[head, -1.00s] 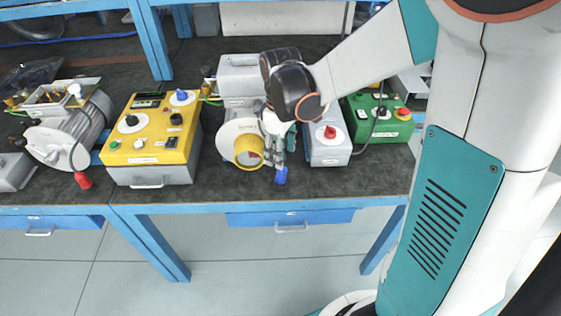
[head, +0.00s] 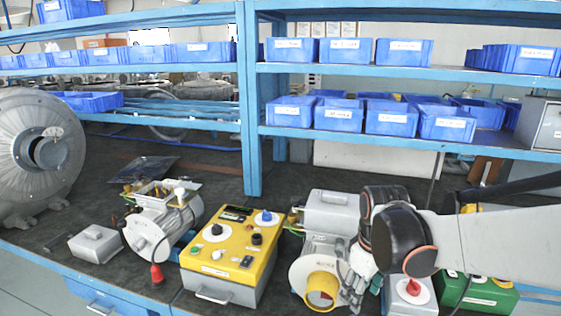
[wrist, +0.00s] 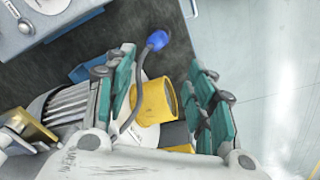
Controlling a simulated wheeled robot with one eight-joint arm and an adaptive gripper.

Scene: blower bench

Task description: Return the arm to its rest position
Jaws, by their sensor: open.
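My gripper (wrist: 165,100) is open in the wrist view, its two teal-padded fingers spread apart. Between and beyond them is the yellow outlet ring (wrist: 154,101) of a small blower, with a blue-tipped cable (wrist: 157,40) beside it. I cannot tell whether a finger touches the blower. In the head view my gripper (head: 358,284) points down beside the small blower (head: 318,262), just right of its yellow ring. My arm reaches in from the right, and its dark wrist joint hides part of the bench behind.
A yellow control box (head: 232,250) stands left of the blower, and a grey box with a red knob (head: 410,297) and a green box (head: 478,294) stand right. A motor (head: 160,225) and a large blower (head: 38,150) are further left. Shelves with blue bins (head: 338,115) rise behind.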

